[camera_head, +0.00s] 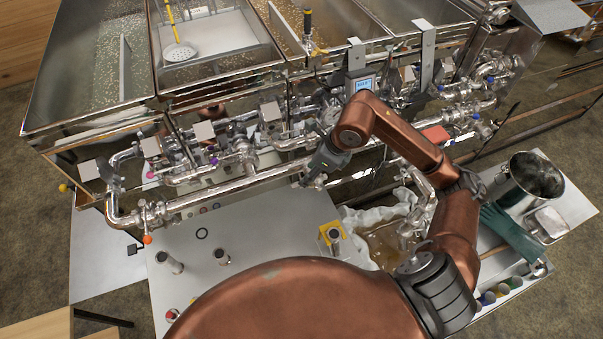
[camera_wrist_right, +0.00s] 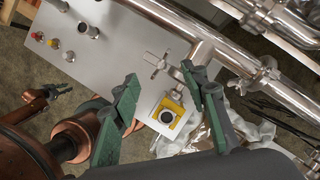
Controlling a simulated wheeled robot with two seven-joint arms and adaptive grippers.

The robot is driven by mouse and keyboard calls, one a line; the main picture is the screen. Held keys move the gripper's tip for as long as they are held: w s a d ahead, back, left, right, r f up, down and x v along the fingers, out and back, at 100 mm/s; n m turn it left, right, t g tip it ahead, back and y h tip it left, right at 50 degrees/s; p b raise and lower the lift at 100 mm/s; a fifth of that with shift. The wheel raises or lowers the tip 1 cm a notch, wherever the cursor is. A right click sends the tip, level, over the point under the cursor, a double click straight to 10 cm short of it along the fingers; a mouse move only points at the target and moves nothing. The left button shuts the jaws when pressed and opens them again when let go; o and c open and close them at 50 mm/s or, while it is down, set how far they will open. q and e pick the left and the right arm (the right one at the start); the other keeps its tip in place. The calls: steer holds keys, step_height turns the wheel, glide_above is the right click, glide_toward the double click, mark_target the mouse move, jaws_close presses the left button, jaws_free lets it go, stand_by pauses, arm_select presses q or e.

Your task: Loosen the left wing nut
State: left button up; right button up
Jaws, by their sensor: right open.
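A silver wing nut (camera_wrist_right: 158,64) with spread wings shows in the right wrist view, beside a steel pipe and just beyond my fingertips. My right gripper (camera_wrist_right: 168,84) is open, with its two green-grey fingers apart and nothing between them. The wing nut lies ahead of the gap, and I see no contact. In the head view my right gripper (camera_head: 318,168) reaches down at the front pipe run, and its dark body hides part of the fittings there. A second clamp (camera_wrist_right: 265,75) sits further along the pipe. My left gripper is not seen.
Steel pipes (camera_head: 235,180) and valves crowd the evaporator front. Below is a pale panel (camera_head: 270,220) with posts, buttons and a yellow block (camera_head: 331,236). A crumpled cloth (camera_head: 375,215) lies right of it. A steel pot (camera_head: 537,175) and green glove (camera_head: 512,232) are further right.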

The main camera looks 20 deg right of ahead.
steer(key=p+x, duration=0.1)
steer(key=x, duration=0.3)
steer(key=shift+w, duration=0.1)
steer(key=shift+w+f, duration=0.1)
steer(key=shift+f, duration=0.2)
steer(key=shift+a+f, duration=0.15)
steer(key=shift+f, duration=0.1)
steer(key=c, duration=0.8)
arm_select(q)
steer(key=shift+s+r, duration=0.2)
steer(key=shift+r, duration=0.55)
arm_select(e)
jaws_close()
